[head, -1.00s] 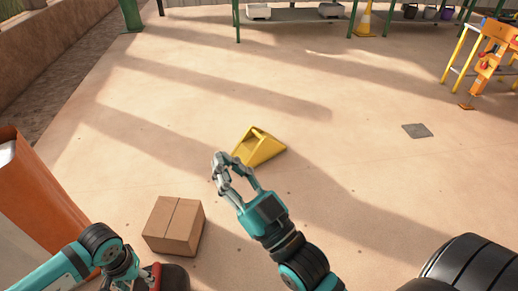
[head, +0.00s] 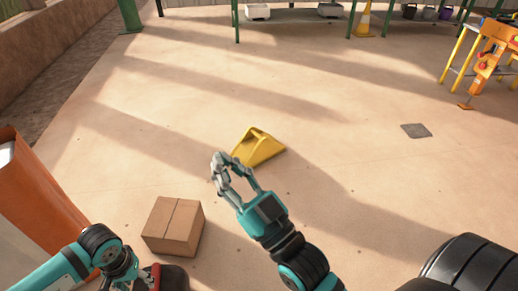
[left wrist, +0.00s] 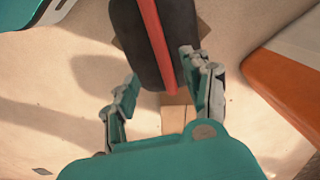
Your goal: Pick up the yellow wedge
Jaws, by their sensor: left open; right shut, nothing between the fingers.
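The yellow wedge (head: 258,147) lies on the sandy floor near the middle of the head view, with an open hollow in its upper side. My right gripper (head: 219,166) is shut and empty. In the picture its fingers are just left of and below the wedge; I cannot tell the height gap between them. My left arm is at the lower left of the head view, well away from the wedge. In the left wrist view my left gripper (left wrist: 158,66) is open. A dark rounded thing with a red bar (left wrist: 152,38) shows behind its fingers. The wedge is not visible there.
A cardboard box (head: 174,226) stands below and left of the wedge. An orange container (head: 45,195) is at the left edge. A dark ridged round thing (head: 470,268) fills the lower right corner. A traffic cone (head: 365,20) is far off. Floor around the wedge is clear.

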